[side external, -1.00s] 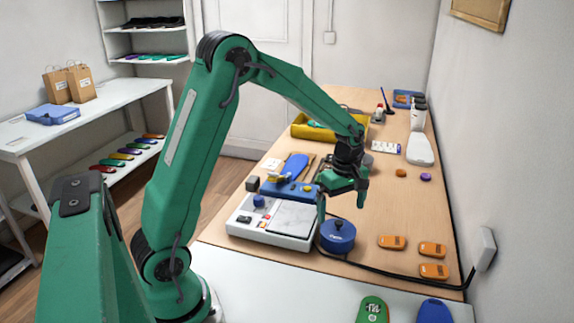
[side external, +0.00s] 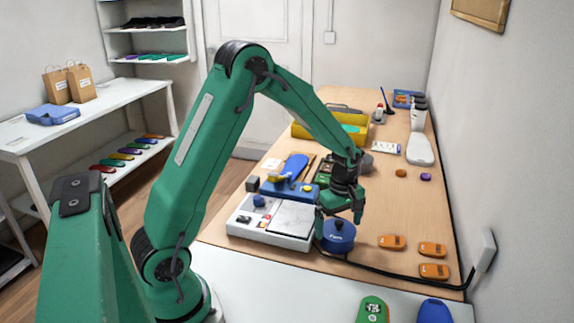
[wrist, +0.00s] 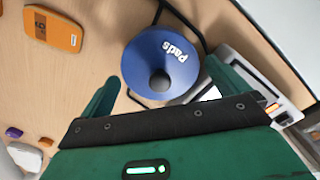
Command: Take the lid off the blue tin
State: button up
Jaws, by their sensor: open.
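The blue tin (side external: 338,240) stands upright on the wooden table, with its lid on and white lettering on it. In the wrist view its round blue lid (wrist: 150,55) shows the word "Pads" and a dark knob (wrist: 160,80) in the middle. My gripper (side external: 338,216) is open and points down just above the tin. Its fingers are on either side of the lid's knob, and nothing is between them that I can see held. In the side view the hand partly hides the top of the lid.
A white device with a flat grey plate (side external: 293,219) stands close left of the tin. A black cable (side external: 385,274) runs in front of the tin. A yellow bin (side external: 303,131) stands farther back.

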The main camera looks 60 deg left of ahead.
aim_at(339, 221)
dwell(0.3)
jog(key=c, duration=0.7)
jog(key=shift+c, duration=0.2)
jog(key=shift+r, duration=0.1)
jog(key=shift+r, duration=0.75)
notch_tip(339, 221, up, 2)
jog(key=shift+r, duration=0.2)
jog(key=s+d+r, duration=0.4)
jog(key=d+r, duration=0.3)
jog(key=d, duration=0.4)
jog(key=shift+s, duration=0.15)
